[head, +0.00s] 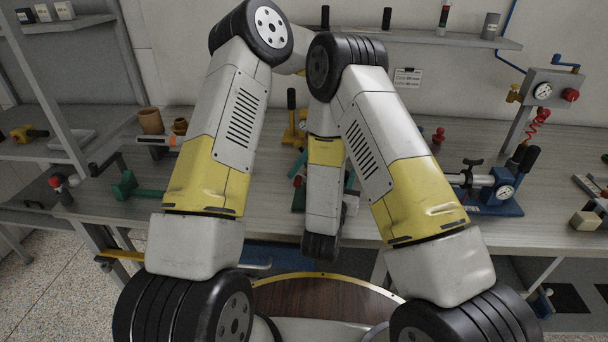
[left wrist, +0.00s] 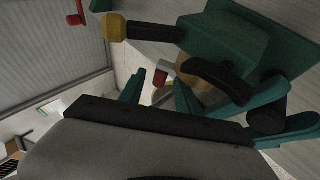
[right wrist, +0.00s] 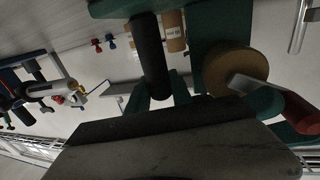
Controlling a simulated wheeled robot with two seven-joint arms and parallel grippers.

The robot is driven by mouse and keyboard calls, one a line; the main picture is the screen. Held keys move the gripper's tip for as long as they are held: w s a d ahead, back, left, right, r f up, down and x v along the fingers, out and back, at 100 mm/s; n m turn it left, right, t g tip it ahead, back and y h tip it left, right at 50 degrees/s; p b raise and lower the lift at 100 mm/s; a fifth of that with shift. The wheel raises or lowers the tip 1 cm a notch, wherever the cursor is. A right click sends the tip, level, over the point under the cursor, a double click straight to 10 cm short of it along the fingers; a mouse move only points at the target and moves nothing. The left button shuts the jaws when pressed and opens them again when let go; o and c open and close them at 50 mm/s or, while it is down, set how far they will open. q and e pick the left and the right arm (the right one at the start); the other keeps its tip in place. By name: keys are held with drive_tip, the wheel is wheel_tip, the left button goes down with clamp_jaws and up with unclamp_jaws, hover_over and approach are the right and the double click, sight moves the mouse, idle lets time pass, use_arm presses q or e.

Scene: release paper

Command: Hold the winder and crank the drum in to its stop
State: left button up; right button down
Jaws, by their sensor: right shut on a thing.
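The winder's green body (left wrist: 228,40) fills the upper right of the left wrist view. Its tan drum (right wrist: 214,62) shows in the right wrist view, with a pale crank arm (right wrist: 250,88) and a red grip (right wrist: 300,112). My right gripper (right wrist: 157,95) is shut on the winder's black handle (right wrist: 150,50). My left gripper (left wrist: 159,78) is open, its teal fingers apart, with the red grip (left wrist: 162,67) in the gap near their tips; contact cannot be told. In the head view my arms hide most of the winder and the fingertips.
A yellow stand with a black handle (head: 291,125) stands behind my arms. A green tool (head: 135,188), a brown cup (head: 150,121) and a red knob (head: 438,136) are around. A shelf (head: 420,40) runs behind.

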use_arm(q)
wheel_tip(320, 180, up, 10)
idle(0.5)
